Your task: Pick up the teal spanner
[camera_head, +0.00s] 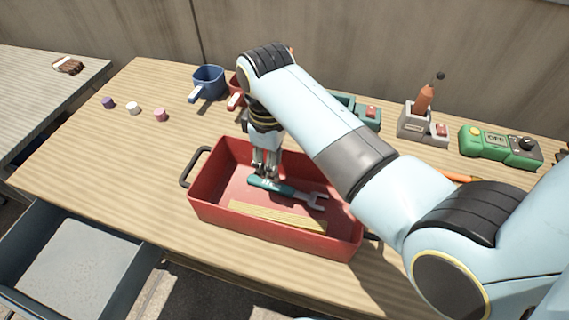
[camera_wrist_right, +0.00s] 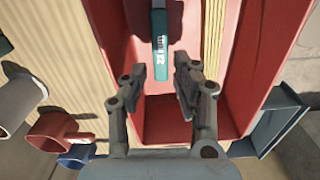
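The teal spanner (camera_head: 290,190) lies in the red tray (camera_head: 300,238), its grey open jaw pointing right in the head view. My right gripper (camera_head: 265,172) points down into the tray at the handle end of the spanner. In the right wrist view its two fingers (camera_wrist_right: 160,72) are apart with nothing held between them. Whether they touch the spanner I cannot tell. My left gripper is not in view.
A pale wooden strip (camera_head: 275,216) lies in the tray, in front of the spanner. Blue (camera_head: 208,80) and red (camera_head: 235,96) handled cups stand behind the tray. Small caps (camera_head: 133,108) lie at the left. A green device (camera_head: 495,145) stands at the right. An open drawer (camera_head: 75,270) is front left.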

